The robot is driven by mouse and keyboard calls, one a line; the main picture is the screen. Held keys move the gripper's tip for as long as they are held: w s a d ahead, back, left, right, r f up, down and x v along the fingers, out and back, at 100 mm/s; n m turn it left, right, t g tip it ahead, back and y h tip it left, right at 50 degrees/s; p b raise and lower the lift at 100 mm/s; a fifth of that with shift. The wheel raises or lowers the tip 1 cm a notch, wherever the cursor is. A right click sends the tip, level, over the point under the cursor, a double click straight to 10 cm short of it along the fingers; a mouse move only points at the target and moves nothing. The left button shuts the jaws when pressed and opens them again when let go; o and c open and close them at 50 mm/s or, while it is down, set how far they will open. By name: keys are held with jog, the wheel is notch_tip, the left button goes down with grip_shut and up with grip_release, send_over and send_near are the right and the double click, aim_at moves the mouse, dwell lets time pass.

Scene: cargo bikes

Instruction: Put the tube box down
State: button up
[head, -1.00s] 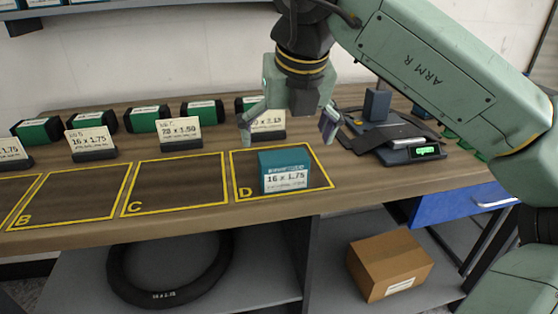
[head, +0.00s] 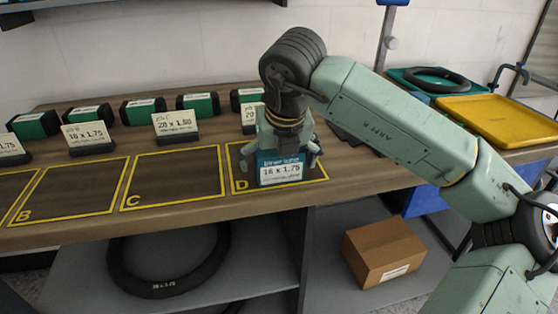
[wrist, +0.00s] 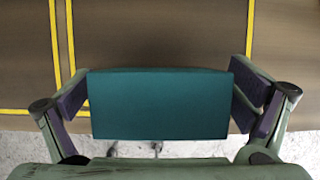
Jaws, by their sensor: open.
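The teal tube box (head: 281,171), with a white label reading 16 x 1.75, stands upright on the bench inside the yellow-outlined square D (head: 240,186). In the wrist view, the box's teal top (wrist: 160,104) lies between the two fingers. My gripper (head: 284,158) is lowered over the box with a finger at each side. The box hides part of square D.
Squares B (head: 70,190) and C (head: 172,178) are bare. Size cards, such as the 20 x 1.50 card (head: 176,124), and green-black boxes (head: 144,110) stand behind. A yellow tray (head: 497,118) is at the right. A tyre (head: 168,272) and cardboard box (head: 384,254) lie below.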

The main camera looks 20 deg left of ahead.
jog(key=shift+c, duration=0.5)
jog(key=c, duration=1.4)
jog(key=shift+r, duration=0.1)
